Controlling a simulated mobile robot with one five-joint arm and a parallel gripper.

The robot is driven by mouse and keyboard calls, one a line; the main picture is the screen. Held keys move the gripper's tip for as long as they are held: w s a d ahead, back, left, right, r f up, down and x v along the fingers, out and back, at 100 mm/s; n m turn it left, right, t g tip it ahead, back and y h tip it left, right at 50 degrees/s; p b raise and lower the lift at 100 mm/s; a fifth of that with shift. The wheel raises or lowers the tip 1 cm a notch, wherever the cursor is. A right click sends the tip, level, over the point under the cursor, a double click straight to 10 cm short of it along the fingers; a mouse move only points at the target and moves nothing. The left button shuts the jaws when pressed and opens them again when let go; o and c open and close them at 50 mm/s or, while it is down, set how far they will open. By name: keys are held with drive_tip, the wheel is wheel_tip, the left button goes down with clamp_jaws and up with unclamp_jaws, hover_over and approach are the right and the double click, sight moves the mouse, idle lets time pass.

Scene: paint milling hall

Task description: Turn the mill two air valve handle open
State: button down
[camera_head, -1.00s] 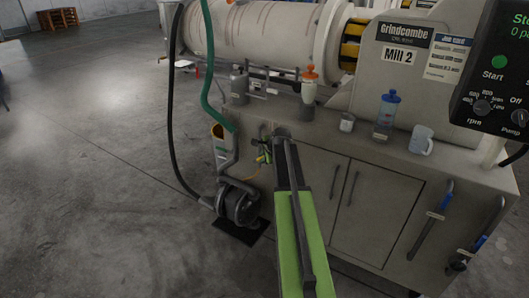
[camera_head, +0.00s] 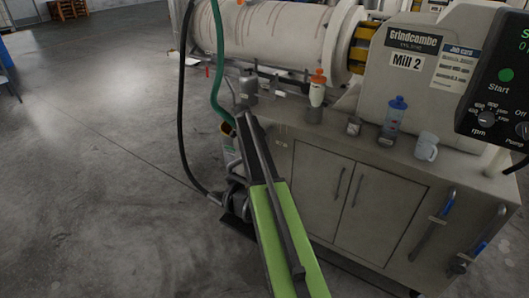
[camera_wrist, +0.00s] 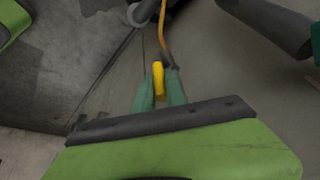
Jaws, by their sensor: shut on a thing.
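The yellow valve handle (camera_wrist: 158,77) shows in the wrist view. It sits between the green fingers of my gripper (camera_wrist: 160,92), which is shut on it. The handle stands roughly upright in that picture, with an orange line (camera_wrist: 162,28) running up from behind it. In the head view my arm hides the valve, the handle and my gripper at the left end of the Mill 2 cabinet (camera_head: 340,205). How far the handle is turned cannot be told.
A green hose (camera_head: 215,65) and a black hose (camera_head: 183,110) hang left of the cabinet, near a pump (camera_head: 234,198) on the floor. Bottles, a jar and a jug (camera_head: 426,147) stand on the cabinet top. A control panel (camera_head: 500,85) is at right.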

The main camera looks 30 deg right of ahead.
drive_tip(key=shift+w+a+g, duration=0.1)
drive_tip(key=shift+w+g, duration=0.2)
drive_tip(key=shift+w, duration=0.15)
drive_tip(key=c, duration=1.4)
unclamp_jaws()
drive_tip(key=shift+s, duration=0.1)
drive_tip(key=shift+r, duration=0.1)
drive_tip(key=p+v, duration=1.5)
drive_tip(key=v, duration=0.2)
drive_tip(key=shift+a+p, duration=0.25)
drive_tip(key=shift+p, duration=0.15)
